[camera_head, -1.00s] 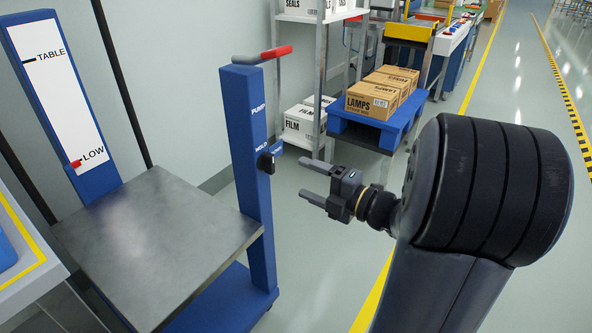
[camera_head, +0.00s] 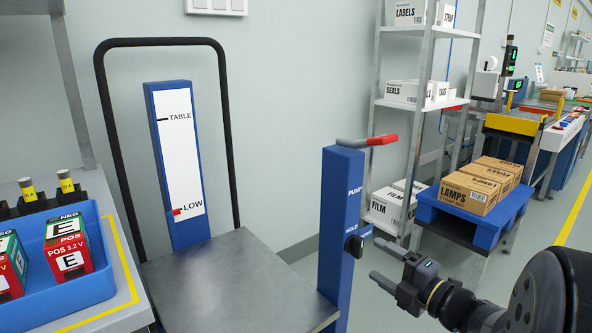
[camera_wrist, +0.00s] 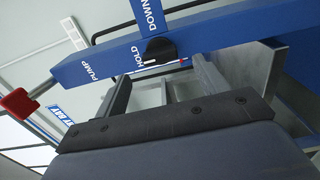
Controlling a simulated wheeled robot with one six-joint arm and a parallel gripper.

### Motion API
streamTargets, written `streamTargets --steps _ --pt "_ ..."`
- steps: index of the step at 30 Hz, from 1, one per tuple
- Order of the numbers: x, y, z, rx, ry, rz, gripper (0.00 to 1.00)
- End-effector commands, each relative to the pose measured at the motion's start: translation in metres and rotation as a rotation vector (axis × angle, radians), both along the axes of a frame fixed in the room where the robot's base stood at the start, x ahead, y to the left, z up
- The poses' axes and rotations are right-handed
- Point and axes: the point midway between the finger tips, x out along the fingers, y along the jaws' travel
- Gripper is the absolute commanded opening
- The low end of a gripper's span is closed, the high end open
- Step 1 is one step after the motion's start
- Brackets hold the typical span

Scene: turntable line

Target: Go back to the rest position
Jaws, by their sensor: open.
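My gripper (camera_head: 380,262) is open and empty at the lower right of the head view. Its two fingers point left toward the blue post (camera_head: 338,215) of the lift table. A black knob (camera_head: 354,245) sits on that post, near the labels PUMP, HOLD and DOWN. The fingers look close to the knob in the head view, but nothing lies between them. In the wrist view the fingers (camera_wrist: 162,92) stand apart below the post, and the knob (camera_wrist: 158,50) shows beyond them. I cannot tell the exact gap to the post.
The lift's steel platform (camera_head: 235,285) is bare, and its red marker (camera_head: 177,211) is at LOW. A red-tipped pump lever (camera_head: 380,140) tops the post. A blue tray (camera_head: 75,292) with battery packs is at left. Lamps boxes (camera_head: 468,194) sit on a blue pallet at right.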

Motion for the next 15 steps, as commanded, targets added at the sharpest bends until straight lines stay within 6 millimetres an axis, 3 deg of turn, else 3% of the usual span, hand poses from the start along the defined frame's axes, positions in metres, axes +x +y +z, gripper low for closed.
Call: streamTargets --steps 6,15 --pt "0.028 0.021 -0.002 0.0 0.0 0.004 0.69" --pt "0.047 0.035 0.0 0.001 -0.001 0.001 0.69"
